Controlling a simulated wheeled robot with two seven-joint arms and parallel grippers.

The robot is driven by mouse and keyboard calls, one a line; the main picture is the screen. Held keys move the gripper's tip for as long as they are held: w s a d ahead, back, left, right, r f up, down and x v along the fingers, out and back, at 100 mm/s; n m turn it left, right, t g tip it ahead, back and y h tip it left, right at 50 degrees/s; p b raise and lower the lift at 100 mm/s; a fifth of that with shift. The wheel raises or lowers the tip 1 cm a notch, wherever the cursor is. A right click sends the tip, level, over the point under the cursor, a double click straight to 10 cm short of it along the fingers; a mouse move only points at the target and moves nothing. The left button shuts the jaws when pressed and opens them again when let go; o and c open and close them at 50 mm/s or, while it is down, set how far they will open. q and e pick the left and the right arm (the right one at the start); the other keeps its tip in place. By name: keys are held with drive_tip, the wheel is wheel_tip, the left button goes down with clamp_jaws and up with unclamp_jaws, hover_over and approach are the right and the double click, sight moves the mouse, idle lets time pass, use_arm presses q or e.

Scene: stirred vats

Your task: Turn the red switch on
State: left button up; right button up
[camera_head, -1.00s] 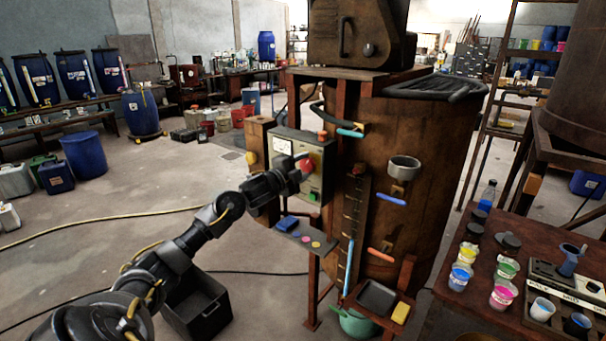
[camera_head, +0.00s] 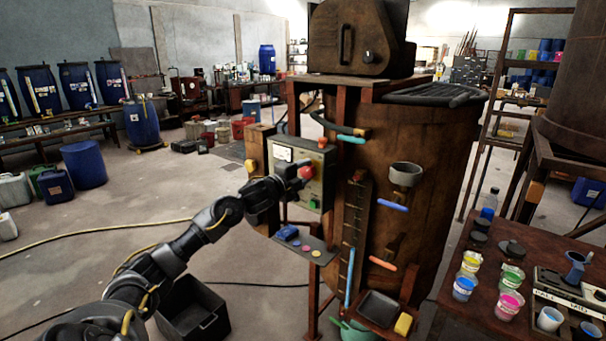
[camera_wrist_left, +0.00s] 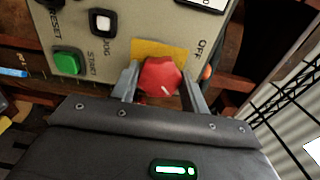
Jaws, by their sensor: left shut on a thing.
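The red switch (camera_head: 306,172) is a red knob on the front of a grey control panel (camera_head: 318,187) fixed to the large rusty vat. In the left wrist view the red switch (camera_wrist_left: 161,77) sits on a yellow plate, with a small white mark on its lower right face and the word OFF printed nearby. My left gripper (camera_head: 297,178) reaches the panel from the left. In the left wrist view its two fingers (camera_wrist_left: 163,84) stand on either side of the knob, shut on it. My right gripper is not in view.
The panel also carries a green START button (camera_wrist_left: 67,62) and a JOG button (camera_wrist_left: 103,22). A small shelf (camera_head: 318,255) with coloured discs sits below the panel. A table (camera_head: 480,320) with paint cups stands at the right. Open floor lies to the left.

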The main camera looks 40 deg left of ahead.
use_arm(q)
drive_tip(key=o, duration=1)
drive_tip(key=shift+s, duration=0.1)
drive_tip(key=shift+s+f, duration=0.15)
drive_tip(key=shift+s, duration=0.15)
drive_tip(key=s+b, duration=0.3)
drive_tip(key=s, duration=0.7)
drive_tip(key=shift+d+b, duration=0.15)
drive_tip(key=shift+b, duration=0.15)
